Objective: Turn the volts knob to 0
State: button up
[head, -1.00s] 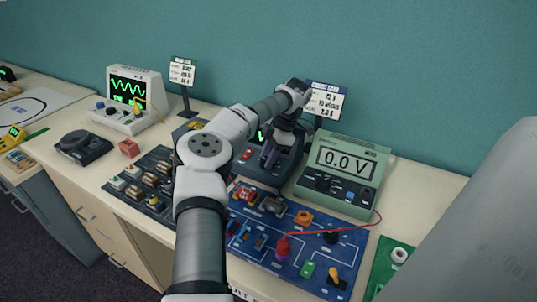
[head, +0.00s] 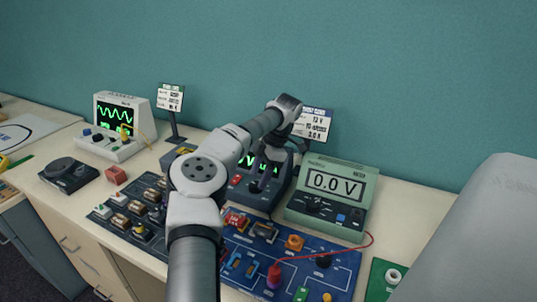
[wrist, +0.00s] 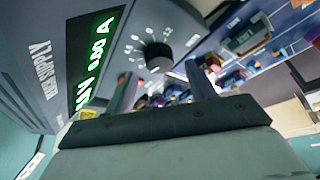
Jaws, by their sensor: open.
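The dark blue power supply (head: 284,190) stands at the back of the bench, with green digits on its display. In the wrist view its front panel (wrist: 125,45) shows rotated, with the green display (wrist: 93,62) reading amps. A black round knob (wrist: 158,57) sits on this panel with a numbered scale around it; its label and exact pointer setting are not readable. My gripper (wrist: 160,72) is open, one finger on each side below the knob in the picture, with nothing between them. In the head view my arm partly covers the supply.
A green meter (head: 347,208) reading 0.0 V stands right of the supply. A blue circuit board (head: 335,265) with a red lead lies in front. A dark component board (head: 120,213) lies left. A sign (head: 313,124) stands behind.

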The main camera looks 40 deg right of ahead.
jog(key=v, duration=1.1)
jog(key=shift+r, duration=0.2)
